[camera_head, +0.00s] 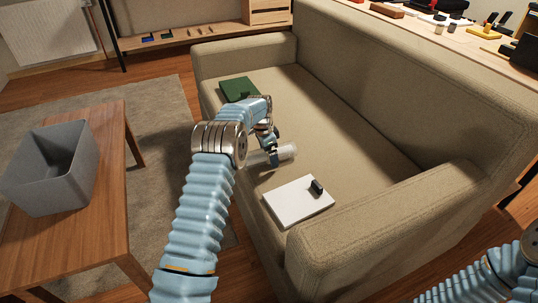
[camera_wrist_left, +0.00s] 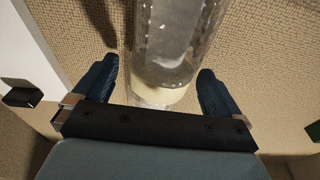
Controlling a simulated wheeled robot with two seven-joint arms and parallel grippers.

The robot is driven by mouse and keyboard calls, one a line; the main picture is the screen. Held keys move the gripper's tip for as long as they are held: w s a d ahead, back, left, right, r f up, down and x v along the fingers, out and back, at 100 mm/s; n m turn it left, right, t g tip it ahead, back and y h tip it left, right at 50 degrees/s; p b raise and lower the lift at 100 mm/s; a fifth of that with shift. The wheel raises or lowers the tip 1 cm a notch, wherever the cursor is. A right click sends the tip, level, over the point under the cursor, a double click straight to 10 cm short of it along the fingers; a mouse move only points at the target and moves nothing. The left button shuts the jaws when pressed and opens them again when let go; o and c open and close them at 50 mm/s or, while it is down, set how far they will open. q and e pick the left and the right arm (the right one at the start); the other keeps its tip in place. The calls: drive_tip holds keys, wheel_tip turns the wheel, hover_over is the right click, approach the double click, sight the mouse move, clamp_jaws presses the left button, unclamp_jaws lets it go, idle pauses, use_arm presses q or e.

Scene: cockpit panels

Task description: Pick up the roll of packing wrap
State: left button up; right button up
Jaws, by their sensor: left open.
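The roll of packing wrap (camera_head: 287,152) is a pale, clear cylinder lying on the sofa seat. In the left wrist view the roll (camera_wrist_left: 172,45) looks shiny and see-through, with a cream core end near the gripper. My left gripper (camera_head: 272,158) is at the roll, partly hiding it in the head view. In the left wrist view its two dark fingers (camera_wrist_left: 155,85) are open, one on each side of the roll, with gaps visible between fingers and roll. My right arm shows at the lower right of the head view, but its gripper is out of view.
A white board (camera_head: 292,204) with a small black item (camera_head: 317,186) lies nearer on the sofa (camera_head: 355,130). A dark green item (camera_head: 238,89) lies at the far end. A grey bin (camera_head: 50,180) stands on the wooden table (camera_head: 110,215) at left.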

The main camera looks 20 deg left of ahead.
use_arm(q)
drive_tip(key=shift+f, duration=0.5)
drive_tip(key=shift+c, duration=0.2)
drive_tip(key=c, duration=1)
